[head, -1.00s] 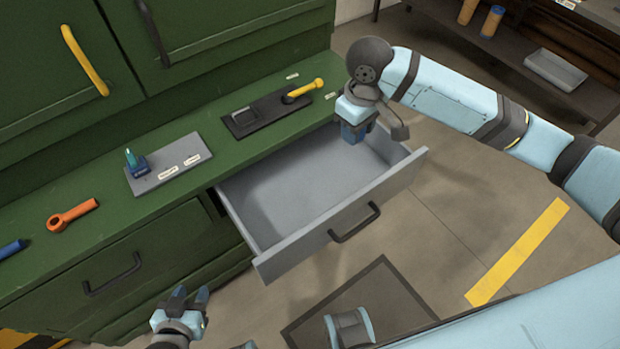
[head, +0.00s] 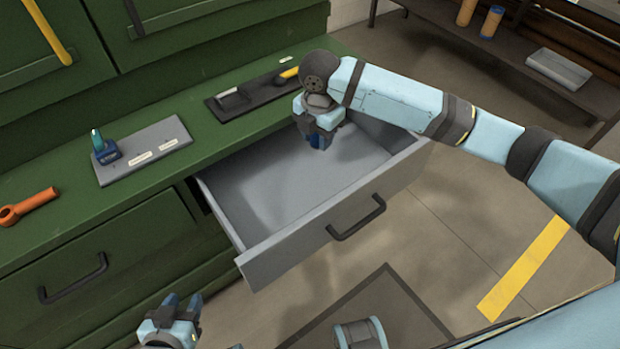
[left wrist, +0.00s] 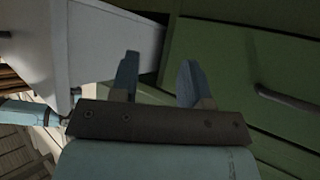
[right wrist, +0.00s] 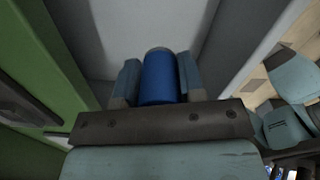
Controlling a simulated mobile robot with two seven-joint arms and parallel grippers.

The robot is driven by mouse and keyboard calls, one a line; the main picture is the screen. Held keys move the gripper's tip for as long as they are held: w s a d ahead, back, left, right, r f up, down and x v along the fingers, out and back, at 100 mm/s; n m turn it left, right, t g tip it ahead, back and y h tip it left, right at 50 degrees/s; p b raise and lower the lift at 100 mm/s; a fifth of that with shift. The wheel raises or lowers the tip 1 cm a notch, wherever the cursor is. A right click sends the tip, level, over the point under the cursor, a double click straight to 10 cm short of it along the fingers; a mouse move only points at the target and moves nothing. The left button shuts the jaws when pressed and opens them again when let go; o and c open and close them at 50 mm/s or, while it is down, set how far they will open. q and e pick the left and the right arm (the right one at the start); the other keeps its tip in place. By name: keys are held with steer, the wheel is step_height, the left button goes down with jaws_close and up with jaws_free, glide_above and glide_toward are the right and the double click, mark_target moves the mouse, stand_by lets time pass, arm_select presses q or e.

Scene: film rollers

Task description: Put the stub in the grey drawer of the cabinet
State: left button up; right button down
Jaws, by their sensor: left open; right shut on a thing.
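The stub (right wrist: 159,78) is a blue cylinder with a grey end, seen in the right wrist view between the fingers of my right gripper. My right gripper (head: 318,143) is shut on it and hangs over the open grey drawer (head: 268,262). In the head view the stub is largely hidden by the gripper. The grey drawer is pulled out of the green cabinet (head: 130,225), and its visible floor is bare. My left gripper (head: 182,300) is open and empty, low in front of the cabinet; its two fingers (left wrist: 160,80) show in the left wrist view.
A grey plate (head: 170,140) with a blue-and-teal item (head: 105,148) lies on the cabinet top. An orange tool (head: 28,205) lies to its left. A black tray (head: 250,95) with a yellow-handled item (head: 289,73) lies behind the drawer. A closed drawer handle (head: 75,279) is at left.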

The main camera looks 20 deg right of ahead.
steer(key=b, duration=0.2)
glide_above(316, 188)
step_height(316, 188, down, 12)
steer(key=shift+f, duration=0.2)
step_height(316, 188, down, 4)
steer(key=shift+r+b, duration=0.1)
steer(key=shift+b, duration=0.55)
steer(key=shift+f, duration=0.35)
arm_select(q)
steer(key=shift+w+d+r+t, duration=0.2)
steer(key=shift+w+d+t, duration=0.05)
steer(key=shift+d+t, duration=0.1)
arm_select(e)
steer(key=c, duration=0.7)
jaws_free()
steer(key=shift+f, duration=0.1)
arm_select(q)
steer(key=shift+f, duration=0.4)
